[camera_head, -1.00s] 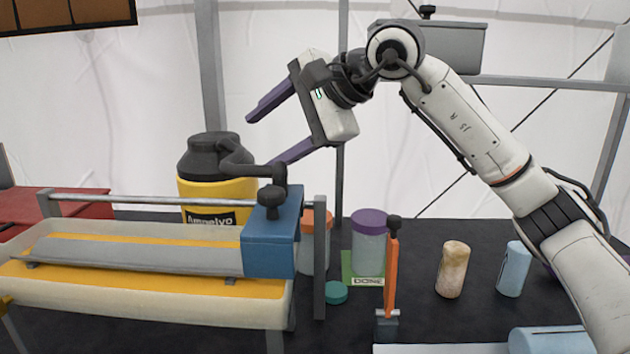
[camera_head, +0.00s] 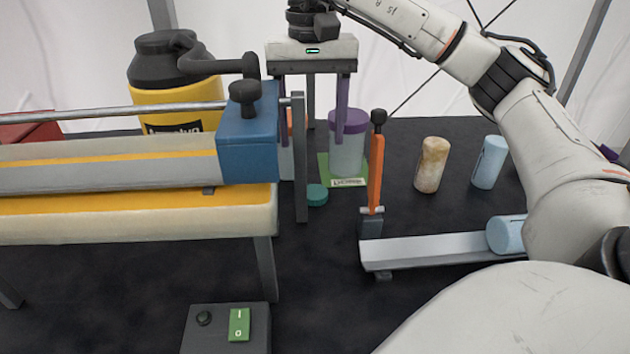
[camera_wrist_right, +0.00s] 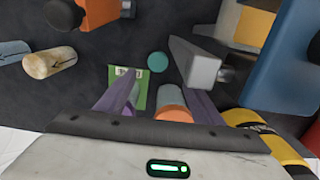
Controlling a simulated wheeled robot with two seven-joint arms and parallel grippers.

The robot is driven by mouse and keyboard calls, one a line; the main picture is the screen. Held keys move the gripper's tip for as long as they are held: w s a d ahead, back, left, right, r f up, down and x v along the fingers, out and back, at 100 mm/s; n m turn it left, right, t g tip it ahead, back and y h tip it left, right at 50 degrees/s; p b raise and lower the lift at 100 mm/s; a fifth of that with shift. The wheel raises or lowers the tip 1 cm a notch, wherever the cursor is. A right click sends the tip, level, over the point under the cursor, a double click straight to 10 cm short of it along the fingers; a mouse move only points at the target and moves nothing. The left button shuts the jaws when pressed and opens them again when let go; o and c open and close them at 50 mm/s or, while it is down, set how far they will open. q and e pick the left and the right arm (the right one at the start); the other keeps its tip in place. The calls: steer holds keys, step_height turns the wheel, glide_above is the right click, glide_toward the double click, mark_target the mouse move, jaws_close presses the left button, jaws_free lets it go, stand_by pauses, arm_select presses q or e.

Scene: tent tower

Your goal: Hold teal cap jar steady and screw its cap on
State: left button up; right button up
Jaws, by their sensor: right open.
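A teal cap (camera_head: 317,195) lies on the dark table beside the grey post; it also shows in the right wrist view (camera_wrist_right: 158,62). No open jar to match it can be made out. A clear jar with a purple lid (camera_head: 347,145) stands on a green mat (camera_head: 324,168). A jar with an orange lid (camera_wrist_right: 173,112) is mostly hidden by the post in the head view. My right gripper (camera_head: 326,118) is open and empty, fingers down above the jars. In the wrist view the orange-lidded jar shows between its fingers. My left gripper is not in view.
A blue clamp block (camera_head: 248,145) and grey post (camera_head: 299,160) stand left of the cap. An orange upright (camera_head: 376,172) and pale rail (camera_head: 440,250) stand right. A yellow jug (camera_head: 170,100) is behind. Tan (camera_head: 432,165) and blue (camera_head: 489,162) cylinders stand right. A green switch (camera_head: 239,324) is in front.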

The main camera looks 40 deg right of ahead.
steer(key=b, duration=0.3)
glide_above(315, 192)
steer(key=f, duration=0.5)
steer(key=shift+w+a+f, duration=0.1)
steer(key=shift+a+f, duration=0.15)
steer(key=shift+f, duration=0.65)
steer(key=f, duration=0.4)
steer(key=shift+d+f, duration=0.15)
steer(key=shift+d, duration=0.15)
steer(key=shift+f, duration=0.5)
steer(key=shift+c, duration=0.4)
